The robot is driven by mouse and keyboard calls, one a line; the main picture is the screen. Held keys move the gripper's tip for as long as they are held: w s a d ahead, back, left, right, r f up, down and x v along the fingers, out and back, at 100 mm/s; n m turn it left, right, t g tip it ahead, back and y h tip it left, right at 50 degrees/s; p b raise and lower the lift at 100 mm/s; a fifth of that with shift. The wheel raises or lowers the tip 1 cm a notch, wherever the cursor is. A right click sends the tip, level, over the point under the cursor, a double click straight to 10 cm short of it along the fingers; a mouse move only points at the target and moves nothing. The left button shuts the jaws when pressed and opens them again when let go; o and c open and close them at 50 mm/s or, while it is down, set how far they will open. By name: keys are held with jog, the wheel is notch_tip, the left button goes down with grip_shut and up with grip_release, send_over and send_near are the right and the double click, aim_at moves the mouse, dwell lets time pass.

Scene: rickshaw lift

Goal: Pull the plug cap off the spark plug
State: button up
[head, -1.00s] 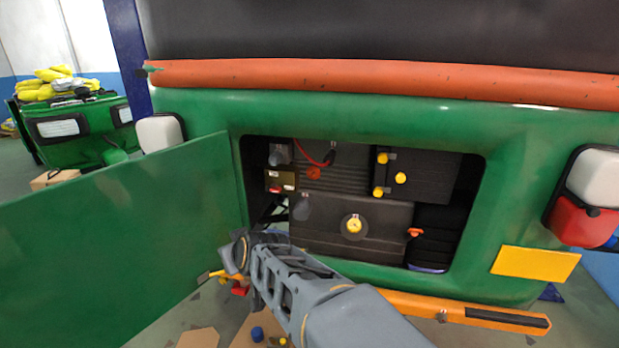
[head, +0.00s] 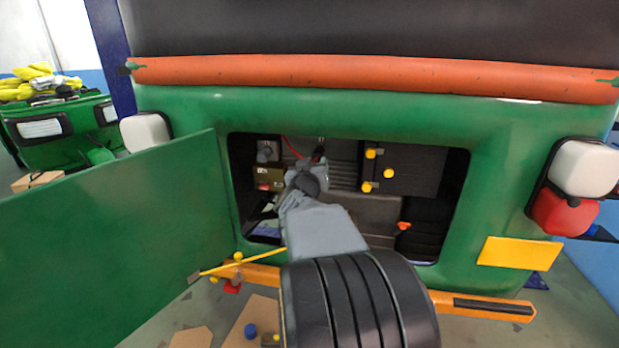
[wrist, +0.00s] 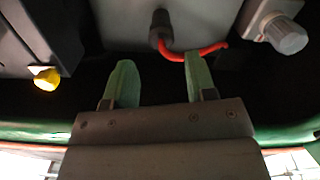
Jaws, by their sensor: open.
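The black plug cap (head: 319,152) with its red wire (head: 293,148) is in the upper part of the engine bay. In the wrist view the cap (wrist: 160,30) stands on a grey surface, with the red wire (wrist: 195,53) curving right from it. The spark plug itself is hidden. My gripper (wrist: 159,78) is open and empty, its two green fingers pointing toward the cap. The cap is beyond the gap between the fingertips, not between them. The wire passes close to the right fingertip; I cannot tell if they touch. In the head view my gripper (head: 306,172) is partly hidden by my wrist.
The green door (head: 120,215) stands open left of the bay. A black box with yellow knobs (head: 388,173) is to the right; a grey knob (head: 265,151) is to the left. An orange bumper (head: 480,305) runs below the opening.

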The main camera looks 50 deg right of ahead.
aim_at(317, 158)
jog(key=shift+x, duration=2.7)
jog(key=shift+c, duration=0.2)
jog(key=c, duration=0.7)
jog(key=shift+p+v, duration=0.35)
jog(key=shift+v, duration=1.65)
jog(key=shift+a+f, duration=0.1)
